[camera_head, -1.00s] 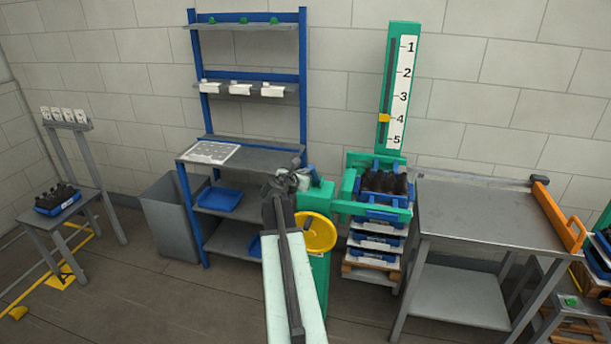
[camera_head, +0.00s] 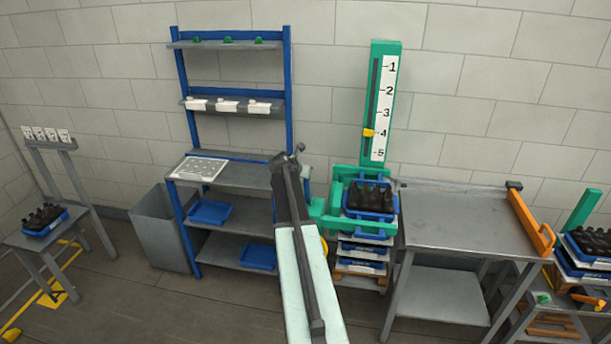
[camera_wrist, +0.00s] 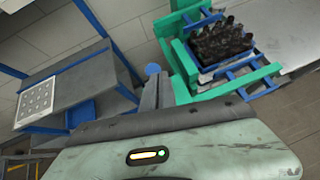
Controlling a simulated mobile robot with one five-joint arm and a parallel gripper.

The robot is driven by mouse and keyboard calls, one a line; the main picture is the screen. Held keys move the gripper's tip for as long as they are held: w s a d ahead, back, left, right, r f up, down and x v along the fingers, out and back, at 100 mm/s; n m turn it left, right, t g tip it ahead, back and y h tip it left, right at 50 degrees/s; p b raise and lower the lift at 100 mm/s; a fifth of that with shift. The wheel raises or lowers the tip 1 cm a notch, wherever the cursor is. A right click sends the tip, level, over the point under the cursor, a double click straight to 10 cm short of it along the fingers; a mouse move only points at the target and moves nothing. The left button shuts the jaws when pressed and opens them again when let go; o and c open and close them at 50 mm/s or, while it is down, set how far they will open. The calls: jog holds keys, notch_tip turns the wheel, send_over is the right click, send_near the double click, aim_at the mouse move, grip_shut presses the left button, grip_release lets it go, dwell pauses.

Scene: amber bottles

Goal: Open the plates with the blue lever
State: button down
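My gripper (camera_head: 289,155) is at the end of my raised arm, in front of the blue shelf rack; its fingers are too small to read. A blue round knob (camera_wrist: 152,70), perhaps the lever's end, shows just beyond the grey end of my arm in the wrist view. A small blue piece (camera_head: 307,172) shows right of my gripper; I cannot tell if it is the lever. The green plates and frame (camera_head: 335,200) stand around a blue crate of dark bottles (camera_head: 369,197). The same green frame (camera_wrist: 177,75) shows in the wrist view. Contact with the knob is unclear.
A tall green scale (camera_head: 378,110) has its yellow pointer near 4. A grey table (camera_head: 465,220) with an orange bar stands right of the frame. The blue rack (camera_head: 190,215) and grey bin (camera_head: 160,240) are left. The yellow wheel is mostly hidden by my arm.

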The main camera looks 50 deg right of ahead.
jog(key=w+d+r+p, duration=0.1)
jog(key=w+d, duration=0.5)
jog(key=d, duration=0.3)
jog(key=shift+r, duration=0.4)
jog(key=shift+r, duration=0.1)
jog(key=p+v, duration=0.5)
jog(key=v, duration=0.2)
jog(key=shift+a+r, duration=0.2)
jog(key=shift+a, duration=0.15)
